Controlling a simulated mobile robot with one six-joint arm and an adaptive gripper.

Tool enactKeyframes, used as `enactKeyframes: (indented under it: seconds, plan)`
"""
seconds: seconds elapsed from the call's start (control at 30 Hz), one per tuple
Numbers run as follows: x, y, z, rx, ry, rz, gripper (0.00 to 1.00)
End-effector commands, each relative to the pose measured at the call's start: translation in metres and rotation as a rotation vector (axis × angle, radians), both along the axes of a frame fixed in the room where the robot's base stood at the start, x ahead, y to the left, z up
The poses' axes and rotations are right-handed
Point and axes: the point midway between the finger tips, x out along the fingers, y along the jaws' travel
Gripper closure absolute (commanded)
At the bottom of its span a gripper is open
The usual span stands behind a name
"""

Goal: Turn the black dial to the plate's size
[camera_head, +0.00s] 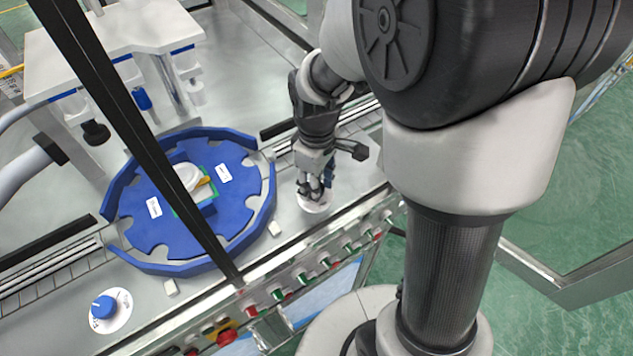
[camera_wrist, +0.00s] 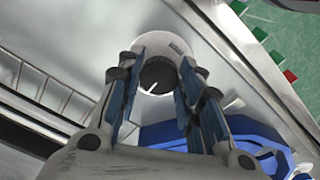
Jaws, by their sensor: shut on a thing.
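My gripper (camera_head: 316,188) points down at the right end of the steel bench, over a round white scale disc (camera_head: 313,206). In the wrist view my gripper (camera_wrist: 162,66) has its fingers on either side of the black dial (camera_wrist: 157,77), closed on it. The dial has a white pointer line; the disc (camera_wrist: 157,50) around it carries small dark marks too blurred to read. The head view hides the dial behind the fingers. The blue star-wheel plate (camera_head: 238,200) stands left of my gripper, with white labels I cannot read.
A blue knob (camera_head: 103,307) on another white disc sits at the front left. A row of red and green buttons (camera_head: 302,278) runs along the bench's front edge. A dark frame post (camera_head: 140,130) crosses the view. A white machine table (camera_head: 110,40) stands at the back left.

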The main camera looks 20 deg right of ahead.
Motion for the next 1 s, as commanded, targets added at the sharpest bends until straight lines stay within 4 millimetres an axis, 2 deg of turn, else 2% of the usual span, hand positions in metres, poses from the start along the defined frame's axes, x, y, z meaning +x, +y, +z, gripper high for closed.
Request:
enactKeyframes:
  seconds: [0.23, 0.57, 1.0]
  plan:
    - [0.0001, 0.0001, 0.0001, 0.0, 0.0, 0.0, 0.9]
    - [-0.0003, 0.0002, 0.0008, 0.0, 0.0, -0.055, 0.9]
    - [-0.0011, 0.0014, 0.0016, 0.0, 0.001, -0.392, 0.9]
